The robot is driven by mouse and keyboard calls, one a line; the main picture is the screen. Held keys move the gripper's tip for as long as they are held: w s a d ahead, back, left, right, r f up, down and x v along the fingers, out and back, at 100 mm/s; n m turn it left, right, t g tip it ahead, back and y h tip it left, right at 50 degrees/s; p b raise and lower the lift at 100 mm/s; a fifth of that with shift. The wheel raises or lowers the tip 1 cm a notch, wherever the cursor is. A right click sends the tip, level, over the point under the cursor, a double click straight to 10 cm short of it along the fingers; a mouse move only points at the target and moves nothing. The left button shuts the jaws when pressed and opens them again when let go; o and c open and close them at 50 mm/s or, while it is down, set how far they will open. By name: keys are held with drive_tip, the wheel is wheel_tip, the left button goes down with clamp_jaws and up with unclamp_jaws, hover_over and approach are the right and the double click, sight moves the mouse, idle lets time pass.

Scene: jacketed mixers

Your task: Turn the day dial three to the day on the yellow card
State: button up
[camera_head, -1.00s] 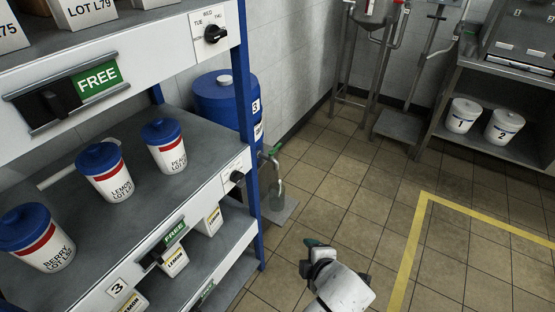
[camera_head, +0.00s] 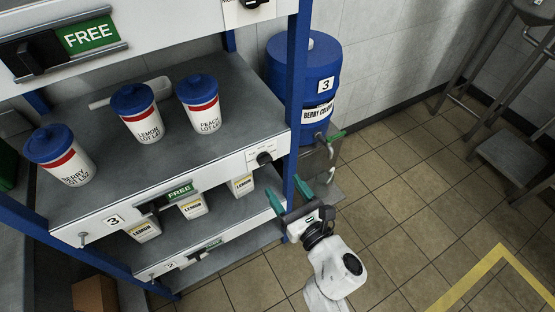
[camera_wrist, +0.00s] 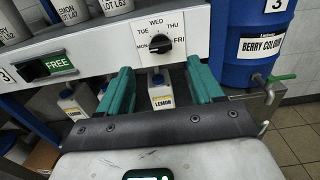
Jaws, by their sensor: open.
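The day dial (camera_head: 264,157) is a black knob on a white plate at the right end of the shelf edge marked 3. In the wrist view the dial (camera_wrist: 159,44) has MON, TUE, WED, THU and FRI around it. Its pointer seems to face left, near MON, but is hard to read. My gripper (camera_head: 289,196) is open and empty, in front of the shelf, lower than the dial and to its right. In the wrist view the dial shows beyond and above the gap between the teal fingers (camera_wrist: 158,84), with no contact. No yellow card is recognisable.
A blue drum (camera_head: 303,65) with a tap (camera_head: 327,137) stands right of the rack, beside the blue post (camera_head: 296,90). A green FREE slider (camera_head: 180,190) is left of the dial. Lemon containers (camera_head: 193,206) stand below.

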sight(267, 162)
drive_tip(key=x, duration=0.9)
drive_tip(key=shift+a, duration=0.1)
drive_tip(key=c, duration=1.1)
